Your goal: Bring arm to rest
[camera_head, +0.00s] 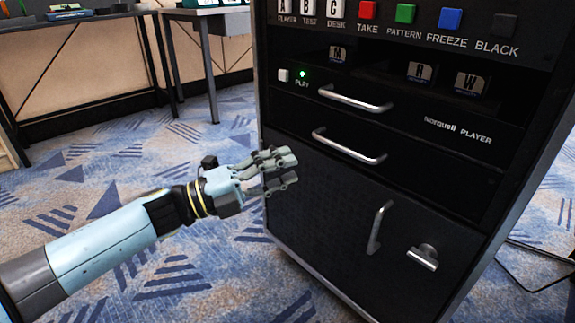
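My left arm (110,240) comes in from the lower left, pale blue with dark and yellow bands near the wrist. Its gripper (284,171) points right, in front of the left edge of the black cabinet. I see no object in it. The fingers lie close together from this angle, and whether a gap stands between the tips cannot be told. Whether it touches the cabinet is also unclear. My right gripper is not in view.
The black cabinet (330,205) fills the right, with coloured buttons on top, drawer handles (350,147), a door handle (379,228) and a latch (423,257). Tables (75,20) stand at the back left. Patterned blue carpet (110,150) is free at left. A cable (540,285) lies at lower right.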

